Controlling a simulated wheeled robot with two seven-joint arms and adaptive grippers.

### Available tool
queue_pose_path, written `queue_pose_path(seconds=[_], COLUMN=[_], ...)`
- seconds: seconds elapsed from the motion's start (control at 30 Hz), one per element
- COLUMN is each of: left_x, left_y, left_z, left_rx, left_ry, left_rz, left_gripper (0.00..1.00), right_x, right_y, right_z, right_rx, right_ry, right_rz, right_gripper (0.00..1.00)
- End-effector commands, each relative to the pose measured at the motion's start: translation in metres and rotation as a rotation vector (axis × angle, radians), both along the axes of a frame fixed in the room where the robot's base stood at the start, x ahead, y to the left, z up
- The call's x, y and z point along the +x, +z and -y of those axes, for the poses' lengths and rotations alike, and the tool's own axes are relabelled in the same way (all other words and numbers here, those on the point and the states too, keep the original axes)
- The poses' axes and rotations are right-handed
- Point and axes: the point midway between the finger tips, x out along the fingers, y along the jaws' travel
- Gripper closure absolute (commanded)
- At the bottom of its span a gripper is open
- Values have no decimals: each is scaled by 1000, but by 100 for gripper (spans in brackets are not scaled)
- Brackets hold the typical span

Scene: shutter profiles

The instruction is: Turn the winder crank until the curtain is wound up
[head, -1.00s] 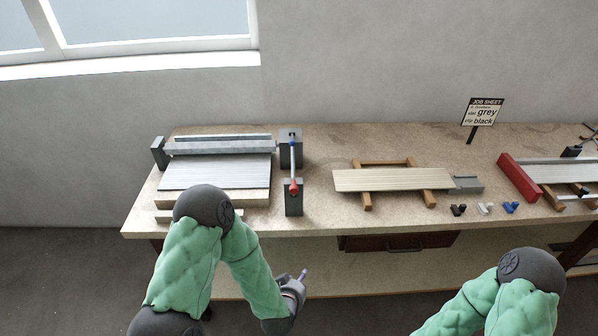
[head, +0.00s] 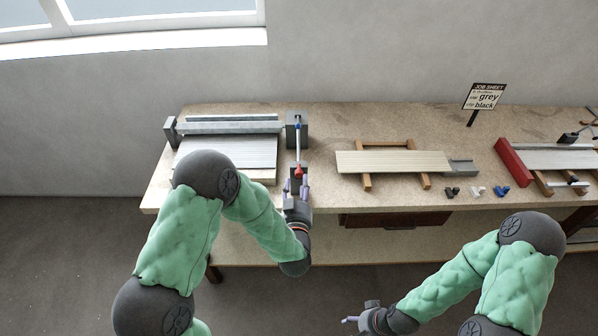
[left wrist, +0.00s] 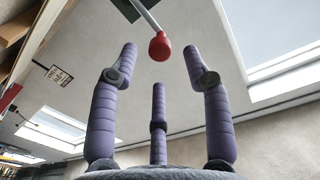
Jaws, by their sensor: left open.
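The winder stands at the left of the bench, with a grey roller (head: 225,127) and the grey slatted curtain (head: 230,152) lying flat in front of it. The crank (head: 298,150) is a pale rod on the winder's right side, with a red knob (head: 298,171) at its near end. My left gripper (head: 297,184) is open just in front of the knob. In the left wrist view the red knob (left wrist: 159,46) lies beyond the three spread purple fingers (left wrist: 160,90), apart from them. My right gripper (head: 358,320) is low, in front of the bench; its fingers are too small to judge.
A beige slatted panel (head: 392,162) lies on wooden supports mid-bench. Small black, white and blue clips (head: 502,191) lie near the front edge. A red block (head: 517,161) and another frame are at right. A job sheet sign (head: 485,97) stands behind.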

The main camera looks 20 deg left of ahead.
Motion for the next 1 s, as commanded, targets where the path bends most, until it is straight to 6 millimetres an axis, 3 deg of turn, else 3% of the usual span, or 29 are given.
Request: queue_pose_path(seconds=[0.1,0.33,0.77,0.93,1.0], left_x=[21,49,57,57,57], left_y=[0,0,0,0,0], left_z=[-5,-12,-14,-13,-13], left_rx=[-2,-1,-1,-1,-1], left_ry=[2,0,-1,-1,-1], left_rz=[2,0,-1,-1,-1], left_gripper=[52,52,52,97,100], right_x=[0,0,0,0,0], right_y=[-1,-2,-2,-2,-2], right_z=[0,0,0,0,0], right_rx=[0,0,0,0,0], right_ry=[0,0,0,0,0], right_rz=[0,0,0,0,0], right_gripper=[37,37,37,37,37])
